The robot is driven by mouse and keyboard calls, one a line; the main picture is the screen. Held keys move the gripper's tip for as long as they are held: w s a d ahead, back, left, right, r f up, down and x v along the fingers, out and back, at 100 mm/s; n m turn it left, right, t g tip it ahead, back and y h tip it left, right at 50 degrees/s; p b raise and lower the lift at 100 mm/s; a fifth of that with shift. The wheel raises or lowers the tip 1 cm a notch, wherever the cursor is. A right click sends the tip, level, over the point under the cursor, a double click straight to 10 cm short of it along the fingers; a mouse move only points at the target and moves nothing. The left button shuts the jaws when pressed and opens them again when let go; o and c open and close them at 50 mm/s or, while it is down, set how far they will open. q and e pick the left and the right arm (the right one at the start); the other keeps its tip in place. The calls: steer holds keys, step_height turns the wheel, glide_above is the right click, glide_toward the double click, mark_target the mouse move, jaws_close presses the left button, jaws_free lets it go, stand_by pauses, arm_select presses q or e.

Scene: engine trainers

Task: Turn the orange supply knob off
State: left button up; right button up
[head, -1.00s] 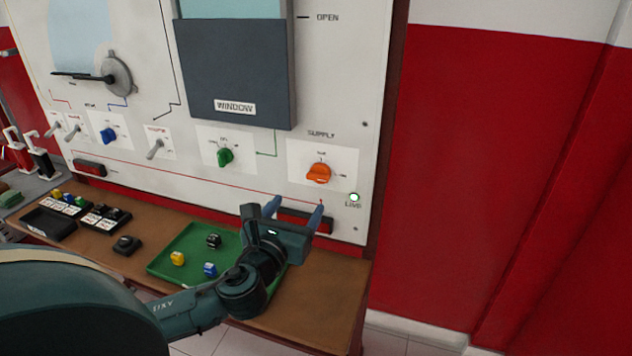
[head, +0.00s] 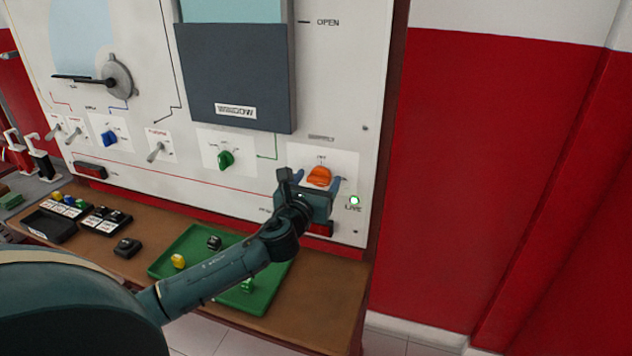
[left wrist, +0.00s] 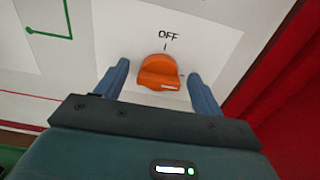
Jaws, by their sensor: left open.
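The orange supply knob (head: 319,177) sits on a white plate at the lower right of the panel. In the left wrist view the knob (left wrist: 159,73) lies between my fingers, below the printed word OFF; its pale mark points toward the lower right, away from that word. My left gripper (head: 310,181) is open just below the knob, with one finger on each side; it also shows in the left wrist view (left wrist: 159,84). Gaps show between the fingers and the knob. The live lamp (head: 354,200) glows green. My right gripper is out of view.
A green tray (head: 170,262) with small coloured blocks lies on the brown shelf (head: 318,290) below. A green knob (head: 226,160), a blue knob (head: 109,137) and toggles are further left on the panel. A red wall stands right of the panel.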

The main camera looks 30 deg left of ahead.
arm_select(q)
steer(key=shift+c, duration=0.5)
steer(key=c, duration=0.9)
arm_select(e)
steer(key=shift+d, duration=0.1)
arm_select(q)
steer(key=shift+n, duration=0.3)
steer(key=n, duration=0.2)
steer(key=shift+a+n+p, duration=0.1)
steer(key=shift+n+p, duration=0.25)
steer(key=shift+n, duration=0.05)
steer(key=n, duration=0.5)
steer(key=shift+f+n, duration=0.1)
steer(key=shift+n, duration=0.2)
steer(key=n, duration=0.4)
steer(key=shift+a+p, duration=0.15)
steer(key=shift+p, duration=0.25)
steer(key=n, duration=0.5)
steer(key=shift+f, duration=0.15)
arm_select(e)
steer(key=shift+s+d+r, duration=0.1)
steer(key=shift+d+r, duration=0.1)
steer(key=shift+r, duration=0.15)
